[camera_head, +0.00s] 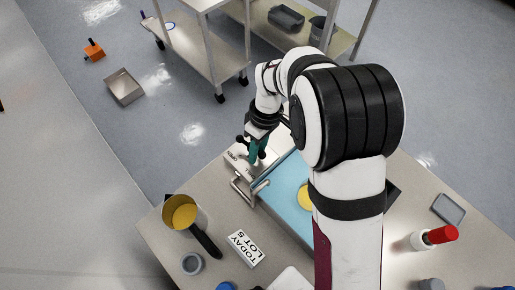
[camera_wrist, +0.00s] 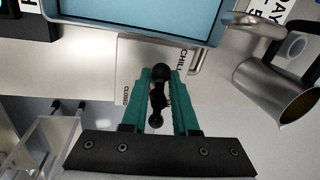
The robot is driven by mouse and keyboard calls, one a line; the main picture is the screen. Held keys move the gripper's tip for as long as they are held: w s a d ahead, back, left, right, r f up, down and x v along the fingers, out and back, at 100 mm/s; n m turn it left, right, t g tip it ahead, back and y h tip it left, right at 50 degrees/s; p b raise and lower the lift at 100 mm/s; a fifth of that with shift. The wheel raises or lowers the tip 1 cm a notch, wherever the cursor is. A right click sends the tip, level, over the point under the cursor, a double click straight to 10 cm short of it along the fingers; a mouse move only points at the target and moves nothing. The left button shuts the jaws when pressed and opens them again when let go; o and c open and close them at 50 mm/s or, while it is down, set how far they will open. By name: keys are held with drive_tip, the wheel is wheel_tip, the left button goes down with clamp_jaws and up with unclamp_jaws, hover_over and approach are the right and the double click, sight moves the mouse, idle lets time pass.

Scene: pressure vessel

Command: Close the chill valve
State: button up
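The chill valve has a black handle with rounded knobs (camera_wrist: 157,97), seen in the wrist view over a pale plate (camera_wrist: 132,58) marked CHILL and CLOSED. In the head view the plate (camera_head: 236,157) shows OPEN, beside the blue box. My gripper (camera_wrist: 160,78) has two teal fingers, one on each side of the handle, with the handle between them. The upper knob nearly fills the gap at the fingertips; I cannot tell whether they press on it. In the head view my gripper (camera_head: 258,152) is at the plate, and the fingers partly hide it.
A red-capped bottle (camera_head: 432,238) and a tray (camera_head: 448,209) are right.

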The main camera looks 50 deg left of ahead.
clamp_jaws()
drive_tip(key=shift+s+d+m, duration=0.1)
drive_tip(key=shift+s+m, duration=0.1)
drive_tip(key=shift+m, duration=0.6)
drive_tip(key=shift+o, duration=2)
unclamp_jaws()
drive_tip(key=w+r, duration=0.3)
drive_tip(key=r, duration=1.2)
drive_tip(key=shift+r, duration=0.25)
drive_tip(key=shift+w, duration=0.1)
